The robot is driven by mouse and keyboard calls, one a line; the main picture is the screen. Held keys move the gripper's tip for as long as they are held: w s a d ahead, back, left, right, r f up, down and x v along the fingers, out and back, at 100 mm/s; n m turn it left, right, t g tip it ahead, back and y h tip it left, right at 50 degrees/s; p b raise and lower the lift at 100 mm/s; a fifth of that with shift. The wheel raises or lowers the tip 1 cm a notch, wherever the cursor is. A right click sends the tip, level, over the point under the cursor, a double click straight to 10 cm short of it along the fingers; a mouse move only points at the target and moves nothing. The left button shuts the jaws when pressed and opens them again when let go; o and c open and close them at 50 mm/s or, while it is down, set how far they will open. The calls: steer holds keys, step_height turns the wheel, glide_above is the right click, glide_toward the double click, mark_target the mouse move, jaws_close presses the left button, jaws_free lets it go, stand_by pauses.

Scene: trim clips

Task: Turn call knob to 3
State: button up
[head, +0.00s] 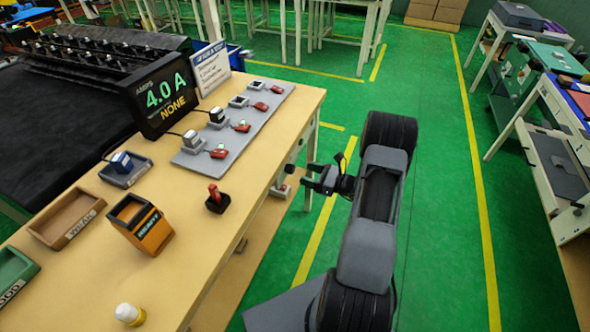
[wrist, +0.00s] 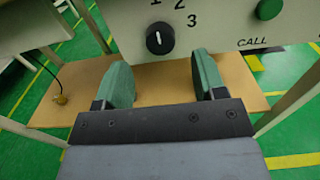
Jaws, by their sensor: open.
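The call knob (wrist: 159,39) is a round black dial on a pale panel (wrist: 215,30) in the wrist view. Its white mark is nearly upright, towards the 1. The 2 and 3 are printed to its upper right and right. My gripper (wrist: 163,72) is open, its two green-padded fingers apart and empty. The knob shows beyond the fingertips, between them in the picture, and no contact is visible. In the head view my gripper (head: 309,180) is beside the workbench's right side, facing it. The knob cannot be made out clearly there.
A green button (wrist: 270,8) and the word CALL are right of the knob. A wooden lower shelf (wrist: 170,80) lies below the panel. The workbench (head: 195,255) holds bins, clips and a display reading 4.0 A. Green floor right of my arm is clear.

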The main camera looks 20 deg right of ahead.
mark_target(290, 169)
steer(key=shift+x, duration=2.7)
steer(key=shift+c, duration=0.2)
steer(key=c, duration=0.9)
steer(key=shift+o, duration=0.2)
steer(key=shift+w+d+f+m+p, duration=0.1)
steer(key=shift+m+p, duration=1.1)
steer(key=shift+m, duration=2.75)
steer(key=shift+d+f+m+p, duration=0.1)
steer(key=shift+m+p, duration=1.1)
steer(key=shift+m, duration=3.05)
